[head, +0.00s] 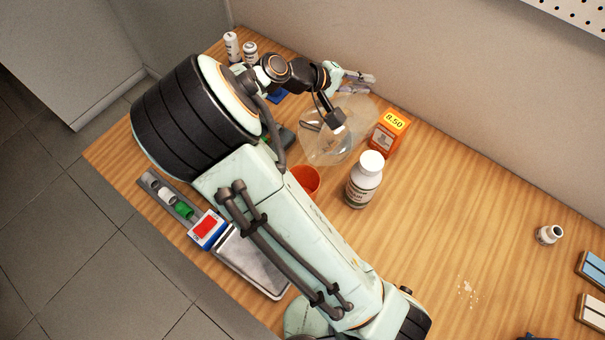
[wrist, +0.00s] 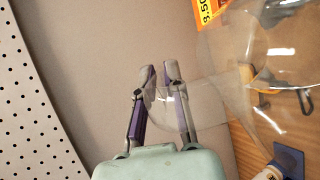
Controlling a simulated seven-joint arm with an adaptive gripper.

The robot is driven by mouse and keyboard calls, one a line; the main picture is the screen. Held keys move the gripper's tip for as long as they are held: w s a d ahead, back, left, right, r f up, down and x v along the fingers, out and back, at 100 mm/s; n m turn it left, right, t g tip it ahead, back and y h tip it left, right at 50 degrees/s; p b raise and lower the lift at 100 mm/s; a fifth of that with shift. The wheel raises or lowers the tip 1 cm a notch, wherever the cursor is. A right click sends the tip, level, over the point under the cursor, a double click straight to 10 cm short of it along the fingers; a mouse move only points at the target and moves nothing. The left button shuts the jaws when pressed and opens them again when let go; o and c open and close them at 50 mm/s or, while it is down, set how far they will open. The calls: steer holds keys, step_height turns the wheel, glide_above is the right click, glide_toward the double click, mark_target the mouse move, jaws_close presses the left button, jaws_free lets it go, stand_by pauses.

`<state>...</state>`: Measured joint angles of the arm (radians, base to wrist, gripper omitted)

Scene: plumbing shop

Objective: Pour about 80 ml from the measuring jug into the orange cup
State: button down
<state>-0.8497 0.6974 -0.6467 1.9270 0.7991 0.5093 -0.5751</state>
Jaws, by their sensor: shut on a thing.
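The clear measuring jug (head: 318,148) is in the middle of the head view, held beside my gripper. Its transparent wall fills the right of the wrist view (wrist: 240,62). My gripper (head: 364,77) is shut on the jug's clear handle, which shows between the two fingers in the wrist view (wrist: 160,80). The orange cup (head: 308,178) stands on the table just below the jug in the head view, partly hidden by my arm. The jug looks tilted, but its exact tilt and liquid level are hard to tell. I see no stream.
An orange box marked 8.50 (head: 390,132) and a white bottle (head: 364,182) stand close right of the jug and cup. A small bottle (head: 549,235) stands far right. The right-centre table is mostly clear.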

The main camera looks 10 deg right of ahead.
mark_target(355, 84)
steer(key=shift+s+a+r, duration=0.1)
steer(key=shift+a+r, duration=0.05)
steer(key=shift+s+a+r+h+b, duration=0.25)
steer(key=shift+a+r+h+b, duration=0.05)
steer(key=shift+r+b, duration=0.2)
steer(key=shift+s+a+r+t+h+b, duration=0.3)
steer(key=shift+t+b, duration=0.1)
steer(key=shift+b, duration=0.4)
stand_by(0.9)
steer(key=shift+s+a+r+b, duration=0.25)
steer(key=shift+s+a+b, duration=0.1)
steer(key=shift+b, duration=0.15)
stand_by(0.6)
steer(key=w+d+f+y, duration=0.1)
steer(key=w+d+f+g, duration=0.1)
steer(key=f, duration=0.1)
steer(key=w+d+f+y, duration=0.1)
steer(key=shift+d+f+n+g+y, duration=0.25)
steer(key=shift+f+n+g+y, duration=0.05)
steer(key=shift+f+g, duration=0.1)
steer(key=shift+w+d+f+y, duration=0.15)
steer(key=shift+w+f+y, duration=0.1)
steer(key=shift+y, duration=0.15)
stand_by(1.1)
